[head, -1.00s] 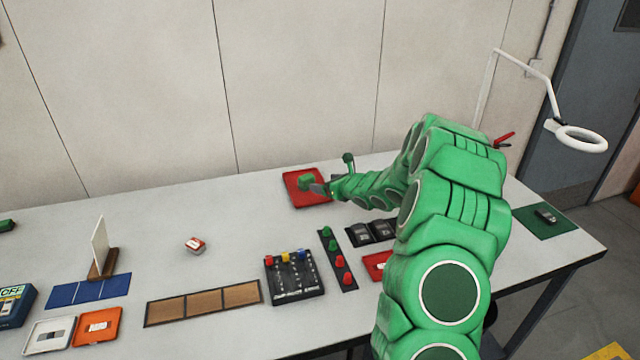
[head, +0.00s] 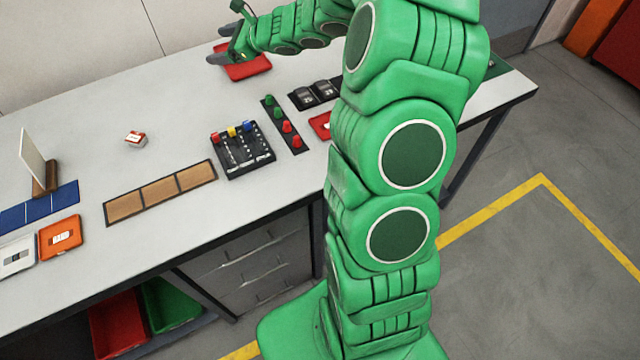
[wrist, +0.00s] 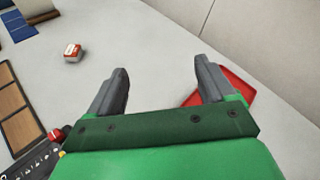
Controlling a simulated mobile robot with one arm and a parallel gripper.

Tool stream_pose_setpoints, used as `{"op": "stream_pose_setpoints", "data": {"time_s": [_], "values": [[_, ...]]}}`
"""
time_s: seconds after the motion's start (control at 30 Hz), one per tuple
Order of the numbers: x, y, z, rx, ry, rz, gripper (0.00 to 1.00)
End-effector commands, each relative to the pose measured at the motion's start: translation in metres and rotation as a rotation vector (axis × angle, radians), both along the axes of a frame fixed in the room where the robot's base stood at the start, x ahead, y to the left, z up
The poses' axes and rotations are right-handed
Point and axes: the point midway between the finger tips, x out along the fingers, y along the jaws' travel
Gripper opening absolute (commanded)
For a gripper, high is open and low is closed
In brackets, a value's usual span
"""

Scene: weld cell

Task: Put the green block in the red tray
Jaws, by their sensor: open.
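The red tray (head: 250,72) lies flat near the back edge of the bench in the head view, partly behind my gripper and forearm. It also shows in the wrist view (wrist: 238,84), to the right, partly behind my right finger. My gripper (head: 222,45) is at the tray's left side, with its fingers pointing left. In the wrist view my gripper (wrist: 161,66) is open, with only bare bench top between the fingers. I cannot make out the green block in either current view; my gripper and arm hide part of the tray.
A small red-and-white box (head: 136,139) stands left of the tray on open bench. Nearer are a wooden three-part strip (head: 160,193), a black rack (head: 243,149) with coloured knobs, and a strip of green and red knobs (head: 282,125). An upright white panel (head: 33,157) stands left.

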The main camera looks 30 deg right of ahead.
Motion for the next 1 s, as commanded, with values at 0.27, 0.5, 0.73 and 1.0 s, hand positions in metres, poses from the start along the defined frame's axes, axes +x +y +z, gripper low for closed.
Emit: {"op": "stream_pose_setpoints", "data": {"time_s": [0.27,0.5,0.73,1.0], "values": [[-0.082,0.088,0.049,-0.202,-0.140,0.358,0.83],[-0.166,0.136,0.067,-0.381,-0.237,0.653,0.83],[-0.251,0.155,0.068,-0.554,-0.303,0.929,0.83],[-0.345,0.146,0.061,-0.760,-0.347,1.236,0.83]]}}
